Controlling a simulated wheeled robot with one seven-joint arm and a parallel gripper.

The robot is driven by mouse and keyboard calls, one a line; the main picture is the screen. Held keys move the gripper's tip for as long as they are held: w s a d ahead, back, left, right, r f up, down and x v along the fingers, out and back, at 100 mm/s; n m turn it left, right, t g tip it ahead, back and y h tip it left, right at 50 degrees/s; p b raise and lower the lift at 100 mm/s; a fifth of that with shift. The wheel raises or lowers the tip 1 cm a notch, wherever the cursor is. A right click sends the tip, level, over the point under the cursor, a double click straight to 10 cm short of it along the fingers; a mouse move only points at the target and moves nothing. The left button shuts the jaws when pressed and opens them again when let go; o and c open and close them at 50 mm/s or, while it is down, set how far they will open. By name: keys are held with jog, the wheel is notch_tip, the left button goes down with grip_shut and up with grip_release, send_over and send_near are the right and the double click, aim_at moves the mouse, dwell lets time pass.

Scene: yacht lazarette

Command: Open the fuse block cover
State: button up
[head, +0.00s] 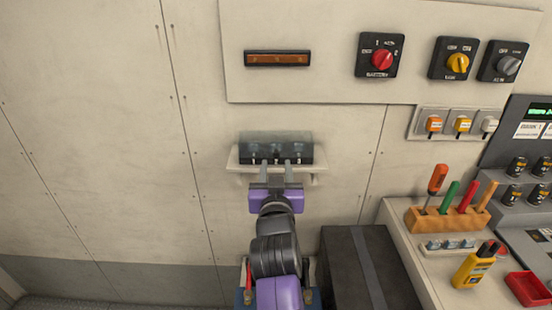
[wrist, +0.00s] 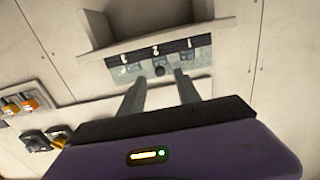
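The fuse block (head: 305,155) is a dark unit on the wall, above a pale ledge (head: 238,160). A smoky see-through cover (head: 290,137) shows over it and rises above its dark body. I cannot tell how far the cover is hinged. My gripper (head: 276,163) is in front of the block, its two grey fingers apart and pointing at it. Whether the fingertips touch the cover is not clear.
A black box (head: 345,265) stands right of my arm. A bench (head: 395,215) at right holds a tool block (head: 440,219), a yellow meter (head: 470,270) and a red tray (head: 530,288). Rotary switches, including a red battery one (head: 381,59), are above right. The wall at left is clear.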

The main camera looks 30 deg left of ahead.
aim_at(276, 157)
jog(key=shift+x, duration=2.05)
jog(key=shift+c, duration=0.2)
grip_shut()
